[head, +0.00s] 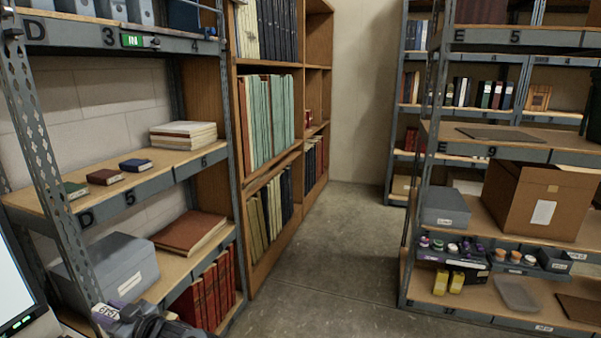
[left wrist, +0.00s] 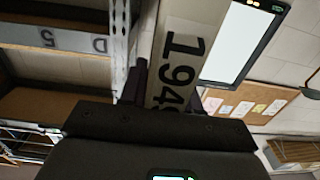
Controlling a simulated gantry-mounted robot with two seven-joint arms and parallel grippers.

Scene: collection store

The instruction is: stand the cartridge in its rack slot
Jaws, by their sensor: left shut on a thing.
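My left gripper (head: 128,322) is at the bottom left of the head view, low in front of the shelving. It is shut on a pale cartridge (head: 104,312) with dark printed digits. A dark rack (head: 480,255) with small purple and orange-topped items sits on the right-hand shelving, far from the gripper. I cannot tell which slot is the cartridge's. My right gripper is not in view.
Grey shelving D (head: 160,183) with books and a grey box (head: 112,268) stands close on the left. A bright screen (head: 14,285) is at the left edge. A brown carton (head: 535,205) and grey box (head: 444,208) are on the right shelving. The floor (head: 330,260) between is clear.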

